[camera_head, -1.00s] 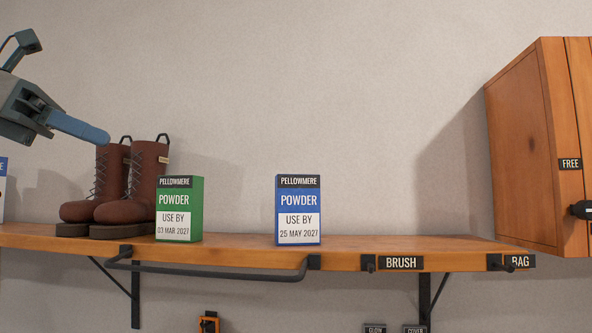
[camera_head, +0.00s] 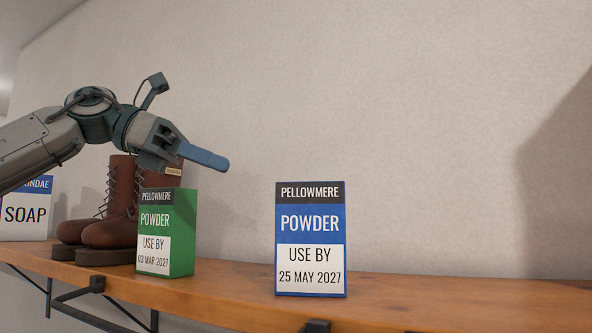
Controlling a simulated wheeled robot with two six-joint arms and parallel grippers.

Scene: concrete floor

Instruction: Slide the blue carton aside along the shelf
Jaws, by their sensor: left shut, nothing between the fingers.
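The blue carton (camera_head: 310,239), marked PELLOWMERE POWDER with use by 25 May 2027, stands upright on the wooden shelf (camera_head: 420,302) near the middle of the view. My left gripper (camera_head: 208,158) comes in from the left, shut and empty, with its blue fingers pointing right. It is above the green carton, up and to the left of the blue carton, and apart from it. My right gripper is not in view.
A green powder carton (camera_head: 166,232), use by 03 Mar 2027, stands left of the blue one with a gap between. Brown boots (camera_head: 112,232) and a soap box (camera_head: 26,214) stand farther left. The shelf right of the blue carton is clear.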

